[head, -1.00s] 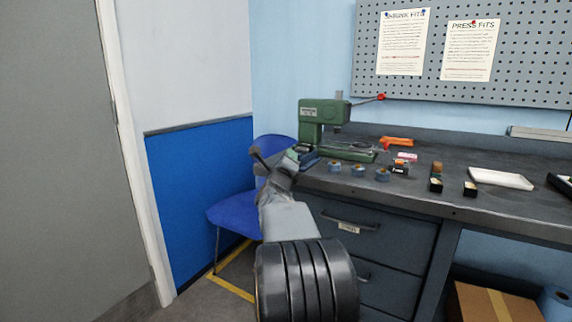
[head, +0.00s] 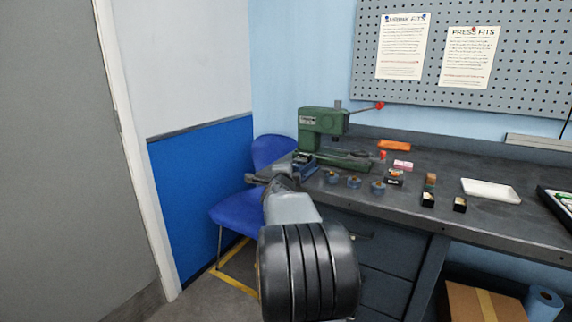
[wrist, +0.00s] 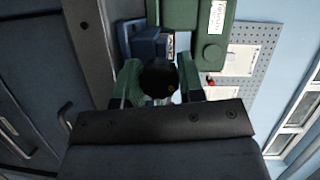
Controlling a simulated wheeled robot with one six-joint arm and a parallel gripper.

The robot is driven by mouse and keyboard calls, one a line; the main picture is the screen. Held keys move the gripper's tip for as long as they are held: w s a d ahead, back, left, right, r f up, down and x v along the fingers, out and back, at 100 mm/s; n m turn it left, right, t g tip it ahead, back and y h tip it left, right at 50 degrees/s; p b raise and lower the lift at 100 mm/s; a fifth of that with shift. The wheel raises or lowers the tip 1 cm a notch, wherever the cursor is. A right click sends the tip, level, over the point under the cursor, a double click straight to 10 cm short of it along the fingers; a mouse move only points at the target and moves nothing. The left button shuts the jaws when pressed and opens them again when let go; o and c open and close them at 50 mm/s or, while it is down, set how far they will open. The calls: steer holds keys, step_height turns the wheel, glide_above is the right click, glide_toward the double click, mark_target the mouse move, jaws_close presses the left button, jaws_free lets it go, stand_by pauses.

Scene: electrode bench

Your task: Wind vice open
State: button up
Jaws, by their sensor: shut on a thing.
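The vice (head: 303,164) is a small blue block at the left front edge of the bench, beside the green press. In the wrist view, the vice (wrist: 148,46) shows just beyond my fingers. My gripper (head: 258,179) is at the left end of my arm, in front of the blue chair and just left of the vice. In the wrist view, the two green fingers of my gripper (wrist: 159,80) are closed on a dark round knob (wrist: 158,76), which looks like the end of the vice's handle. The rest of the handle and the vice's jaws are hidden.
The green press (head: 320,122) with a red-tipped lever stands behind the vice. A blue chair (head: 236,213) stands left of the bench, close to my arm.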

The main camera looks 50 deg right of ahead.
steer(key=shift+r+n+p, duration=0.15)
steer(key=shift+n+p, duration=0.35)
steer(key=shift+p, duration=0.1)
steer(key=o, duration=0.6)
steer(key=shift+d, duration=0.15)
steer(key=o, duration=0.3)
steer(key=shift+p+v, duration=1)
steer(key=shift+v, duration=6)
steer(key=shift+r, duration=0.1)
steer(key=shift+w, duration=0.1)
